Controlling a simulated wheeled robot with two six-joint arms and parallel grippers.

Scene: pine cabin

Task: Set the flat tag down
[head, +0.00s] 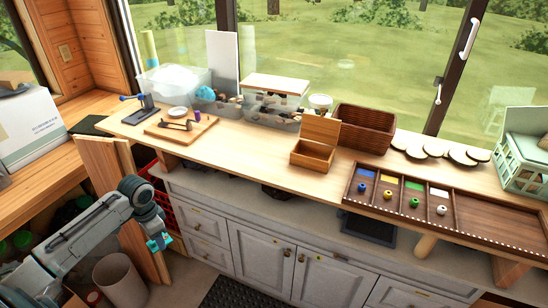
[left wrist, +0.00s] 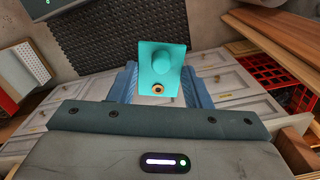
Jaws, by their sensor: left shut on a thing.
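The flat tag (left wrist: 150,85) is a teal rectangular plate with a rounded knob and a small brass-rimmed hole. My left gripper (left wrist: 158,92) is shut on it, with the blue fingers on either side. In the head view the tag (head: 164,240) shows small at the end of my left gripper (head: 155,236). It is held in the air in front of the cabinets, lower left of the counter. My right gripper is not in view.
The wooden counter (head: 240,150) holds a sectioned tray (head: 475,206) with coloured cards and beads, an open small wooden box (head: 312,155), a brown basket (head: 362,130), clear bins and a board (head: 182,128) with tools. Bare wood lies between the board and small box.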

